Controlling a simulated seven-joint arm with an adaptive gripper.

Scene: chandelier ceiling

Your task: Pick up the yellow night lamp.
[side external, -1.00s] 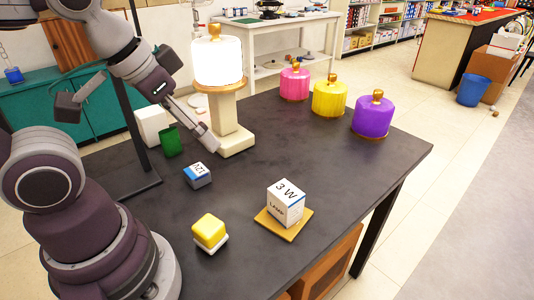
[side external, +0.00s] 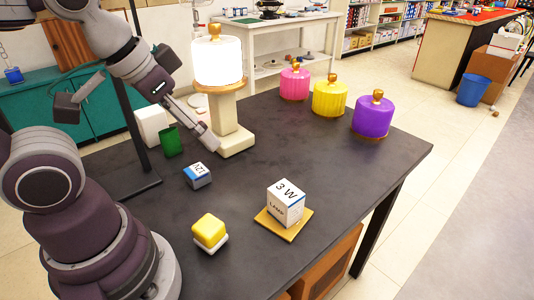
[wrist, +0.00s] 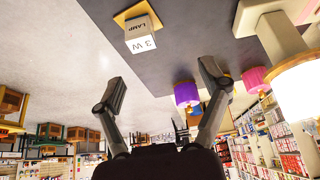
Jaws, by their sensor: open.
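A small yellow cube-shaped lamp (side external: 209,231) on a white base sits upright near the front of the dark table in the side view. A larger yellow cylindrical lamp or shade (side external: 330,98) with a gold knob stands at the far edge, between a pink one (side external: 294,84) and a purple one (side external: 372,116). I cannot tell which is meant by night lamp. In the wrist view, my gripper (wrist: 163,82) is open and empty, its two fingers wide apart. In the side view it is above the left side of the table, apart from both yellow things.
A lit white lamp (side external: 217,62) stands on a cream pedestal (side external: 236,141) by the gripper. A white "3 W LAMP" box (side external: 285,204) sits on a yellow plate, near a 12V block (side external: 197,176). The right tabletop is clear.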

